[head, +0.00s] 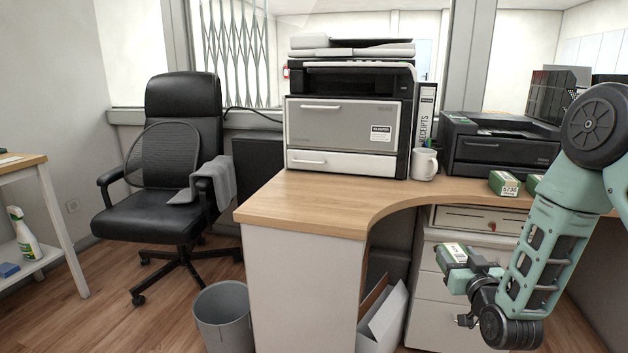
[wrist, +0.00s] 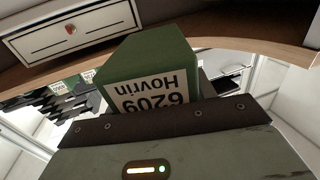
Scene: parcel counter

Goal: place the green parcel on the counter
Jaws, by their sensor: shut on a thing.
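A green parcel (head: 452,254) is held in my gripper (head: 474,272), out in front of the drawers and below the level of the counter top. In the wrist view the green parcel (wrist: 145,55) fills the middle, with a white label reading "6209 Hovrin" upside down. My gripper (wrist: 165,115) is shut on it; the fingertips are largely hidden. The wooden counter (head: 310,205) curves from the left front to the right back. Its edge also shows in the wrist view (wrist: 245,42).
Two other green parcels, one (head: 504,183) labelled 5736 and one (head: 534,184) partly behind my arm, lie on the counter. A large printer (head: 345,125), a mug (head: 425,164) and a black printer (head: 500,145) stand behind. The front left counter is bare. Drawers (head: 440,285) stand below.

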